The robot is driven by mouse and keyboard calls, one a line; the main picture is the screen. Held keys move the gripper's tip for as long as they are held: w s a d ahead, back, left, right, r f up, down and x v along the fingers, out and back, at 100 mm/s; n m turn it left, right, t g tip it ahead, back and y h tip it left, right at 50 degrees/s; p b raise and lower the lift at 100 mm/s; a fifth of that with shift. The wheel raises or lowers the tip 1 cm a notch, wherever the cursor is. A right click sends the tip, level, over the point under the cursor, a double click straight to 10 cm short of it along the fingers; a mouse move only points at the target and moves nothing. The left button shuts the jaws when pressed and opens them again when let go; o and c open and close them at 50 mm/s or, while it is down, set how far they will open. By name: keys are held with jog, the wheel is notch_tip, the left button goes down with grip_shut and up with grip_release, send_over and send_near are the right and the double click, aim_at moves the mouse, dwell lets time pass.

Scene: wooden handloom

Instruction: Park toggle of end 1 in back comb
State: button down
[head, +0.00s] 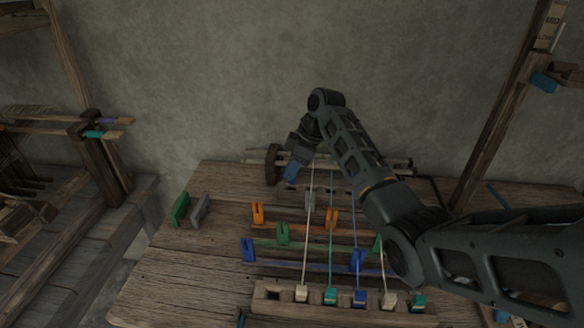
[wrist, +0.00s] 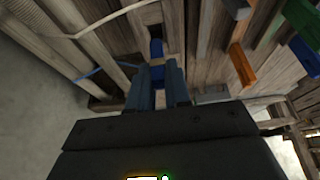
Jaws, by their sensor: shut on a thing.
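My gripper (head: 291,183) is over the back of the loom table, just in front of the back roller. In the wrist view its blue fingers (wrist: 159,82) are shut on a small blue piece with a tan part (wrist: 157,63), which looks like a toggle. Which end it belongs to I cannot tell. A wooden rail, perhaps the back comb (head: 338,188), lies right of my fingertips, partly hidden by my arm. At the front, a wooden bar (head: 262,303) holds several toggles: cream (head: 302,294), teal (head: 330,296) and blue (head: 360,298) among them. Threads run back from them.
Orange (head: 258,213), green (head: 282,234) and blue (head: 248,249) upright holders stand on rails across the table. Green (head: 180,209) and grey (head: 200,211) pieces stand at the left. The back roller (head: 273,165) and wall are close behind my gripper. Bare tabletop shows at left.

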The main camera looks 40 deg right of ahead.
aim_at(292, 184)
jog(key=shift+f+b, duration=0.9)
jog(key=shift+f, duration=0.9)
jog(key=c, duration=1)
grip_release()
jog(key=shift+v, duration=3.95)
